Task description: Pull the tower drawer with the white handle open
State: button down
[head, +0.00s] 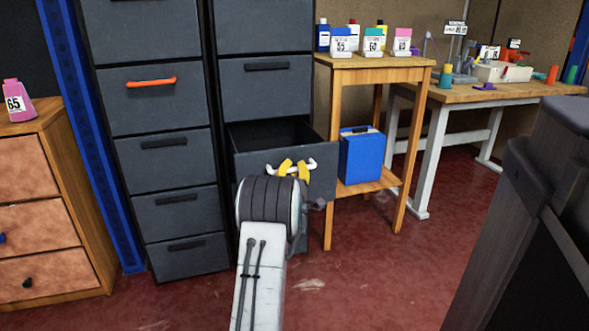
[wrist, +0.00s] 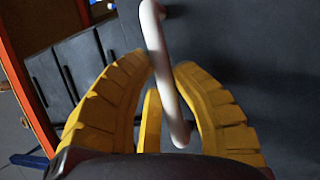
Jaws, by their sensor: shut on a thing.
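The tower drawer (head: 262,161) with the white handle (head: 311,164) stands pulled out from the right grey tower, and its dark inside shows from above. My gripper (head: 287,168) is at the drawer front, its yellow fingers around the white handle. In the wrist view the white handle (wrist: 163,70) runs between the yellow fingertips of my gripper (wrist: 163,75), which are shut on it. The grey drawer front fills the right of that view. My own arm hides the lower part of the right tower in the head view.
The left grey tower has a drawer with an orange handle (head: 151,82). A wooden stand (head: 385,74) with bottles on top and a blue box (head: 361,155) on its shelf stands close right of the open drawer. A wooden dresser (head: 30,210) is at the left. Red floor is clear in front.

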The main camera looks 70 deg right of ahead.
jog(key=shift+a, duration=0.2)
jog(key=shift+f, duration=0.1)
jog(key=c, duration=1)
grip_release()
jog(key=shift+v, duration=5.95)
jog(key=shift+s, duration=0.1)
